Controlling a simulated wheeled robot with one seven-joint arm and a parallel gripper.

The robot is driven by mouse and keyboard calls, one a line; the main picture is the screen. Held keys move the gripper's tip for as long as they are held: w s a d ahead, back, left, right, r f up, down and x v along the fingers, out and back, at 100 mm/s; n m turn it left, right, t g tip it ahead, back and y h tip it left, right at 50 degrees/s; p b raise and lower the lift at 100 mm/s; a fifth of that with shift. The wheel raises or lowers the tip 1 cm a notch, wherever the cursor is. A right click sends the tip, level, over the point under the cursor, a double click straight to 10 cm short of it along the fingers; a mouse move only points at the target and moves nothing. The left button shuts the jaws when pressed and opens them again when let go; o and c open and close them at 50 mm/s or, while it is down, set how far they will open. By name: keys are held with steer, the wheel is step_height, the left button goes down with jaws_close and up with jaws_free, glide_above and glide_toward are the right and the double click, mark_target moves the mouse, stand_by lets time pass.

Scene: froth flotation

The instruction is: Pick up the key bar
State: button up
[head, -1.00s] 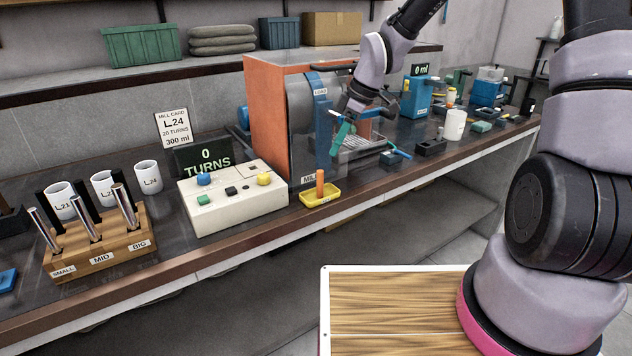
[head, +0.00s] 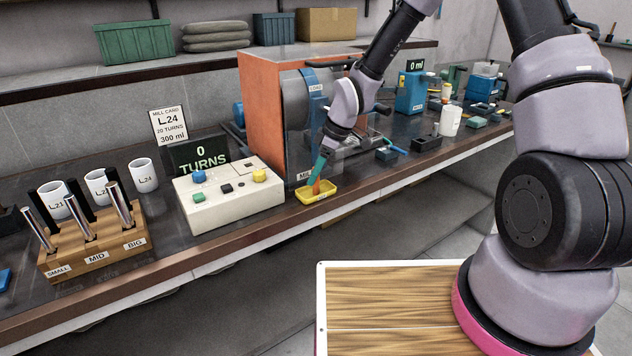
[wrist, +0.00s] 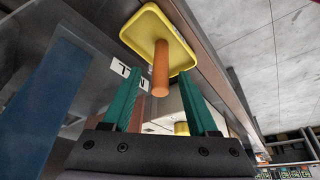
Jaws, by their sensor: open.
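The key bar looks to be the orange cylinder (wrist: 161,70) standing upright in a small yellow tray (wrist: 145,22). In the head view the yellow tray (head: 327,193) sits at the bench's front edge, and the orange bar in it is mostly hidden by my green fingers. My gripper (head: 315,178) is tilted down over the tray. In the wrist view my gripper (wrist: 160,82) is open, with one green finger on each side of the bar and gaps between. I cannot tell how deep the bar reaches between the fingers.
The orange mill housing (head: 268,125) stands right behind the tray. A white button box (head: 228,198) is to its left, with a wooden rack (head: 100,250) of metal rods further left. The bench's front edge (head: 240,235) runs just before the tray.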

jaws_close()
